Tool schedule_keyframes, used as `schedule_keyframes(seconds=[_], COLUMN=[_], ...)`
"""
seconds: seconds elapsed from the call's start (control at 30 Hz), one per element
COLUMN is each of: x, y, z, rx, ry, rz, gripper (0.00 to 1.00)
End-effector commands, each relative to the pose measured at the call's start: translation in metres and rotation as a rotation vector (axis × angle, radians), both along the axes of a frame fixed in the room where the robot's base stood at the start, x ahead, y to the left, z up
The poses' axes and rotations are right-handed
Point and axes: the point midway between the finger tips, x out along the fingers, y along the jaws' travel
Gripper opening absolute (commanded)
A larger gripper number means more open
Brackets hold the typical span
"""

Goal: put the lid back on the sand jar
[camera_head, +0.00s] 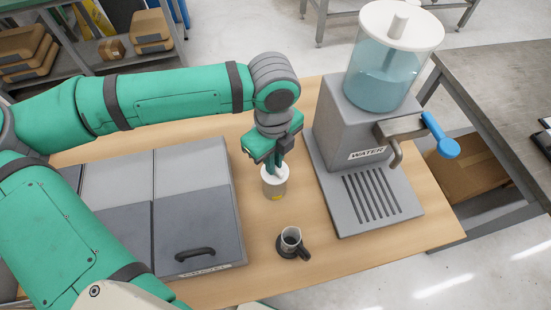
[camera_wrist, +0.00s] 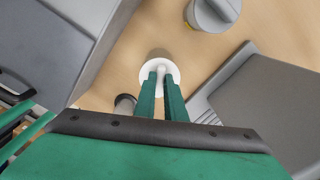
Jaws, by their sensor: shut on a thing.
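My gripper (camera_head: 277,160) is shut on the knob of a round white lid (camera_head: 268,171). In the wrist view, the fingers (camera_wrist: 164,88) reach down to the white lid (camera_wrist: 158,68). In the head view the lid overlaps the jar's top, so any gap is hard to judge.
A water dispenser (camera_head: 348,115) with a drip tray and blue-handled tap stands to the right. A small dark cup (camera_head: 291,240) stands in front of the jar. A grey cabinet (camera_head: 195,215) with a black handle is at left. Bare table lies between.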

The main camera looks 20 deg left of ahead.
Motion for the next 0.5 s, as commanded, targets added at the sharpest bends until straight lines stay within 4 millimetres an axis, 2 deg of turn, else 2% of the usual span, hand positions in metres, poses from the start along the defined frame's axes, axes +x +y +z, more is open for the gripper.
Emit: schedule_keyframes(seconds=[0.5], x=[0.0006], y=[-0.0020], z=[-0.0005], rx=[0.000], ry=[0.000], rz=[-0.004], gripper=[0.00])
